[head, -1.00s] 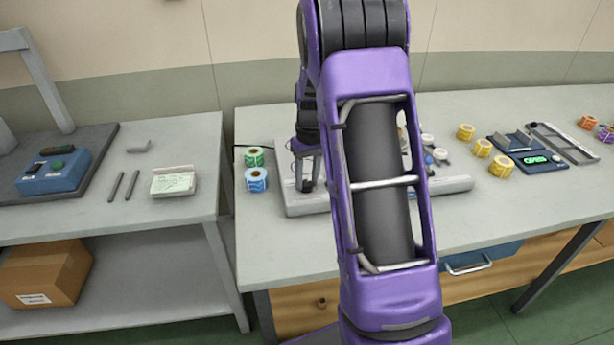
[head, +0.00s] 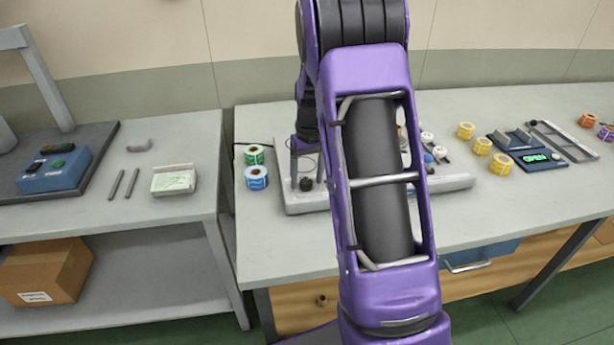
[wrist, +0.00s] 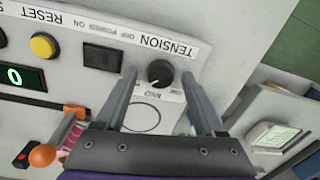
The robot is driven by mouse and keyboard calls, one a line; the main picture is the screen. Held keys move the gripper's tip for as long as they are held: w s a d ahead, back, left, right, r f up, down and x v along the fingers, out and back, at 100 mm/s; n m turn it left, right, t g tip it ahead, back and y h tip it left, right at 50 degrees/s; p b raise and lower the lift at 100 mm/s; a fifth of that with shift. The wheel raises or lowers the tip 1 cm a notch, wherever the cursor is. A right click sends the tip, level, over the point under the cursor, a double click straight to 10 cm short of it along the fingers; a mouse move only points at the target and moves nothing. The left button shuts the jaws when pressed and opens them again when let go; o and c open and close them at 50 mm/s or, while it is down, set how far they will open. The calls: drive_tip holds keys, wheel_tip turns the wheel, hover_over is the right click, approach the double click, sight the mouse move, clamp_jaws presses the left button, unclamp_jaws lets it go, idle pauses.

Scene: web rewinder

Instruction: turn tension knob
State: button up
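The tension knob (wrist: 160,73) is a round black knob with a pale pointer mark. It sits beside the printed word TENSION on the machine's light panel (wrist: 224,30). In the wrist view my gripper (wrist: 159,75) is open, with one finger on each side of the knob and gaps between. In the head view my gripper (head: 307,172) is above the dark knob (head: 307,184) at the left of the rewinder base (head: 300,207). The knob shows below the fingers, apart from them.
The wrist view shows a black switch (wrist: 102,57), a yellow button (wrist: 43,45), a green display (wrist: 24,76) and an orange ball lever (wrist: 42,155) nearby. Green (head: 254,154) and blue (head: 256,178) label rolls stand just left of the base. My arm hides the base's middle.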

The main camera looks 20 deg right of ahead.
sight(311, 180)
wheel_tip(311, 180, up, 17)
drive_tip(key=d+p, duration=0.1)
drive_tip(key=p, duration=0.1)
drive_tip(key=shift+r, duration=0.2)
idle(0.5)
